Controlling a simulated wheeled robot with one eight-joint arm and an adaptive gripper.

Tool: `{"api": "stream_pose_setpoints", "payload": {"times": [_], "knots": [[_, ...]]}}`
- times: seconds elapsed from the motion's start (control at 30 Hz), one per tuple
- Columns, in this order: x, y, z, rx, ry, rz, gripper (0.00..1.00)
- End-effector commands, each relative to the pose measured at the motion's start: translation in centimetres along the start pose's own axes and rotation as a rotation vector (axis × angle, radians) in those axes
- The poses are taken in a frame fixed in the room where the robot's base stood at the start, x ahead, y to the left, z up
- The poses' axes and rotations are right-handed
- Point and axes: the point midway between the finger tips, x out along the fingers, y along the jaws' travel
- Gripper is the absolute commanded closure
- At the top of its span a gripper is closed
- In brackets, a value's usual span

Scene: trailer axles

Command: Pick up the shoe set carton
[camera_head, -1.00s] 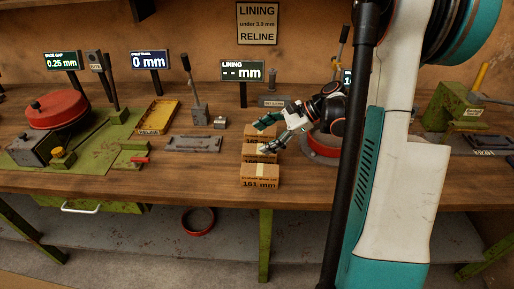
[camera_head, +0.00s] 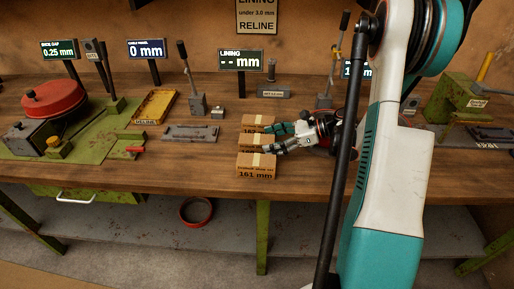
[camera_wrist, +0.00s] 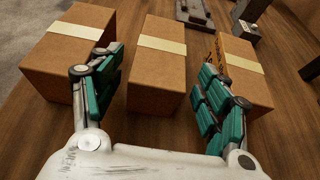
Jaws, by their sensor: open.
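Three brown cartons with pale tape stand in a row from the bench's front edge backward. The front carton (camera_head: 256,171) is marked shoe set, 161 mm; the middle carton (camera_head: 245,143) and back carton (camera_head: 252,120) are partly hidden, their labels unreadable. My gripper (camera_head: 271,139) reaches in from the right at the cartons. In the wrist view my gripper (camera_wrist: 158,82) is open, its teal-padded fingers on either side of the middle carton (camera_wrist: 155,75). The front carton (camera_wrist: 65,50) is left and the back carton (camera_wrist: 240,68) right. I cannot tell whether the fingers touch anything.
The wooden bench (camera_head: 190,175) is clear left of the cartons. A grey plate (camera_head: 190,133), a yellow tray (camera_head: 155,107) and a lever stand (camera_head: 195,100) lie further left. A lining display (camera_head: 241,61) stands behind. A red ring (camera_head: 195,211) lies on the lower shelf.

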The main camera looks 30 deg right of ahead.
Motion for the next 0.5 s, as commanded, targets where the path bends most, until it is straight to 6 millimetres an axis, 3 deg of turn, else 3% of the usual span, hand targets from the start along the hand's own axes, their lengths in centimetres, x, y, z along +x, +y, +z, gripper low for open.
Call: {"api": "stream_pose_setpoints", "payload": {"times": [0.23, 0.5], "knots": [[1.5, 0.1, 0.0, -0.001, 0.000, 0.000, 0.31], [5.2, 0.2, 0.0, -0.001, 0.000, 0.001, 0.31]]}}
